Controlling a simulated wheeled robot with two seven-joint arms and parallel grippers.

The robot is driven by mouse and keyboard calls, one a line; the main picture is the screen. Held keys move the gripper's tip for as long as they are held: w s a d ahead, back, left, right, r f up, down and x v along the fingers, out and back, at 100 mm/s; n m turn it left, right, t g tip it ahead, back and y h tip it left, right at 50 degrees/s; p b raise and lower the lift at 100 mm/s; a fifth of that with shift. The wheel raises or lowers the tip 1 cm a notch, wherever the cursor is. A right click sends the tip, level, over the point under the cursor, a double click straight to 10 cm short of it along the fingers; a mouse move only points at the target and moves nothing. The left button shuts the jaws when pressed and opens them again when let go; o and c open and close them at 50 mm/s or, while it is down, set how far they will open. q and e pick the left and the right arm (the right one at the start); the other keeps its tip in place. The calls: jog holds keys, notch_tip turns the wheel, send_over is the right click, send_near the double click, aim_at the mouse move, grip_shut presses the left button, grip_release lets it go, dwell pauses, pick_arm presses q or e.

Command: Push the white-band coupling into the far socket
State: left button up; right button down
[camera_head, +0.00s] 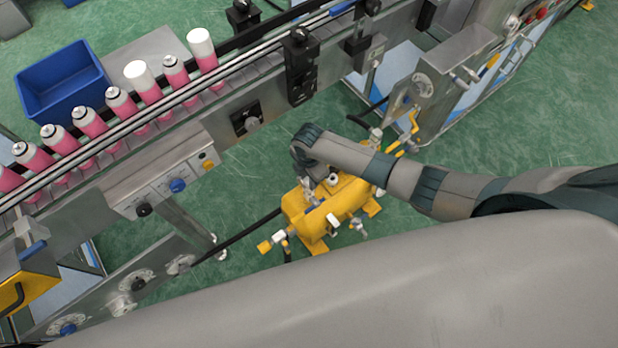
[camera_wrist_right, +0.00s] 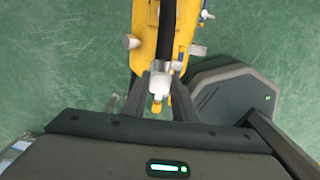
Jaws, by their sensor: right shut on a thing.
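My right gripper (camera_wrist_right: 158,106) is shut on the white-band coupling (camera_wrist_right: 160,82), which sits between its two fingers in the right wrist view. A black hose (camera_wrist_right: 167,35) runs up from the coupling over a yellow tank body (camera_wrist_right: 142,22). In the head view my right arm reaches in from the right, and the gripper (camera_head: 309,190) is low over the yellow tank (camera_head: 345,198), small and partly hidden by the arm. I cannot tell which is the far socket. My left gripper is not in view.
A conveyor (camera_head: 150,125) with pink-and-white cans crosses the upper left. A blue bin (camera_head: 62,82) stands behind it. A steel cabinet (camera_head: 455,75) stands at the upper right. A dark hose (camera_head: 245,233) runs from the tank to the conveyor frame. Green floor is open around the tank.

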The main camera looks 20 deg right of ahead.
jog(key=shift+f, duration=0.15)
jog(key=c, duration=1.4)
grip_release()
jog(key=shift+o, duration=0.2)
notch_tip(320, 180, up, 18)
jog(key=b, duration=0.1)
jog(key=shift+f+b, duration=0.25)
jog(key=shift+b, duration=0.1)
